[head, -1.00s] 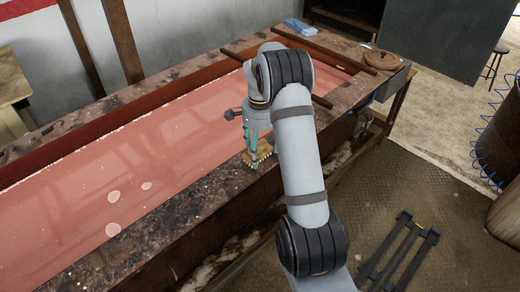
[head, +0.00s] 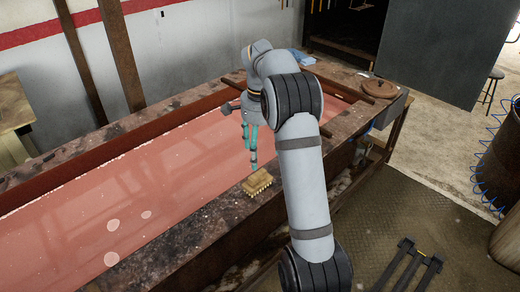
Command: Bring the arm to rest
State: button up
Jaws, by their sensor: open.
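My gripper (head: 252,160) hangs from my arm, fingers pointing down, above the near rim of the long trough. It is open and empty. A yellowish brush-like block (head: 257,182) lies on the near rim just below the fingertips, apart from them. The far finger is partly hidden by the near one. My arm bends over the trough from the lower right.
The trough (head: 190,226) holds pinkish-red liquid (head: 90,215) with a few pale discs floating. Two bars cross its far end. A black rack (head: 408,270) lies on the floor at right.

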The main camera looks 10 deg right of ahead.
aim_at(260, 175)
jog(key=shift+f, duration=0.15)
dwell(0.3)
notch_tip(260, 175, down, 12)
jog(key=shift+r+b, duration=0.2)
jog(key=shift+b, duration=0.1)
jog(key=shift+w+r, duration=0.15)
jog(key=shift+r, duration=1.15)
